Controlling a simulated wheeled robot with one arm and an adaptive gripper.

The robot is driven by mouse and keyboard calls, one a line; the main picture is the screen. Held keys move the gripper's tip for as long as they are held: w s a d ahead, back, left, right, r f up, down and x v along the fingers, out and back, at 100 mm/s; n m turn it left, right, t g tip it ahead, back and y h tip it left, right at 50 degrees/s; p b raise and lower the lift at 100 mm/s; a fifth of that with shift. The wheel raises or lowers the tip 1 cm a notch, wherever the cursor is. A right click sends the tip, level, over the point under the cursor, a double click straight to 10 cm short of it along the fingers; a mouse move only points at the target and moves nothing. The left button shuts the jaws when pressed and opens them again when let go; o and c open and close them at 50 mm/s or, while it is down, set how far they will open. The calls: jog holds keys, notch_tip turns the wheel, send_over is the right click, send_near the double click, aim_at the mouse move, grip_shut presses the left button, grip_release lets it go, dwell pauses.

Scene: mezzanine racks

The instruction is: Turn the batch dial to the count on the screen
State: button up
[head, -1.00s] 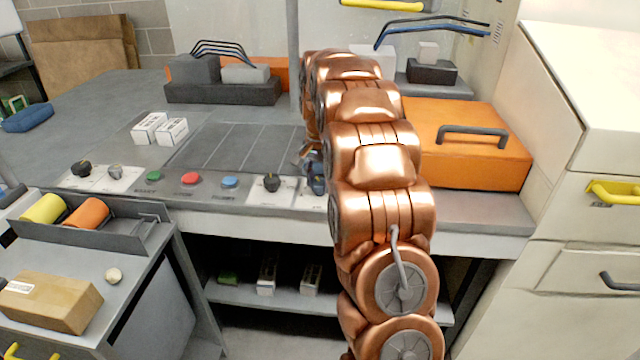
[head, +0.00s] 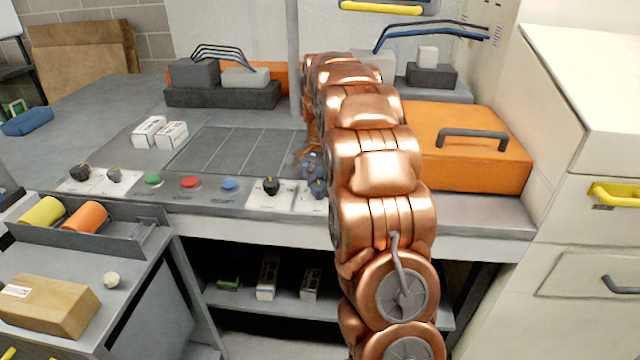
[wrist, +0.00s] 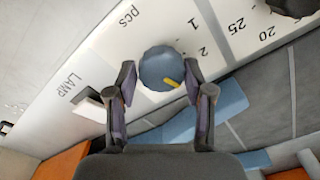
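The batch dial is a round blue-grey knob (wrist: 160,66) with a yellow pointer mark, on a white plate marked "pcs" in the wrist view. The mark faces the lower right of that picture. The numbers 1 and 2 show to the knob's right; others are hidden. My gripper (wrist: 160,80) has one finger on each side of the knob, with what looks like a narrow gap; contact is unclear. In the head view my gripper (head: 313,172) is at the bench's front edge, partly behind my arm. No readable screen shows.
A black knob (head: 270,186) with numbers 20 and 25 sits left of the dial. Blue (head: 230,184), red (head: 190,182) and green (head: 153,181) buttons stand further left. An orange case (head: 475,165) is close right of my arm. A "LAMP" label (wrist: 70,86) is beside the dial.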

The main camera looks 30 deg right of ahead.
aim_at(319, 185)
jog(key=shift+o, duration=1.4)
jog(key=shift+a, duration=0.1)
jog(key=shift+r, duration=0.1)
notch_tip(319, 185, up, 12)
